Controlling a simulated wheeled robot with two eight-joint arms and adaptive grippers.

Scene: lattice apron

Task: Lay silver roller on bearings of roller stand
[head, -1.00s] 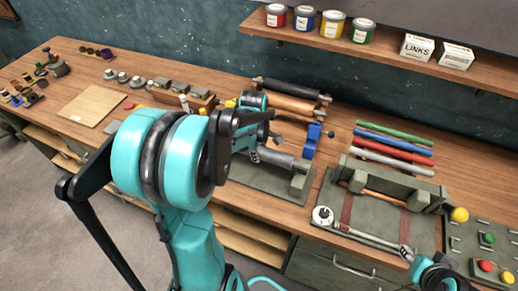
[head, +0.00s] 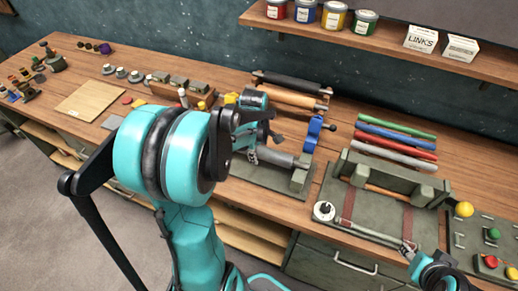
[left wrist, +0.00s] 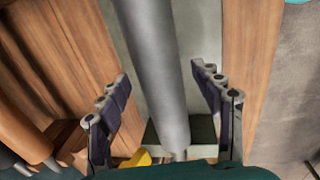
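The silver roller (head: 275,157) lies along the roller stand (head: 265,177), a grey-green base with upright end blocks. In the left wrist view the roller (left wrist: 155,60) runs between my two fingers, with a gap on each side. Its thin end pin (left wrist: 178,153) shows at an end block (left wrist: 200,132); I cannot tell whether it sits in the bearing. My left gripper (head: 262,150) is over the stand; its open fingers also show in the wrist view (left wrist: 165,98). My arm hides the stand's left part. Part of my right gripper (head: 413,253) shows at bottom right, its fingers unclear.
A black roller (head: 290,85) and a copper roller (head: 290,101) lie in a rack behind the stand. A blue tool (head: 313,134) stands close on the right. Coloured rods (head: 395,136), a green fixture (head: 385,178) and a long-handled wrench (head: 325,211) are further right.

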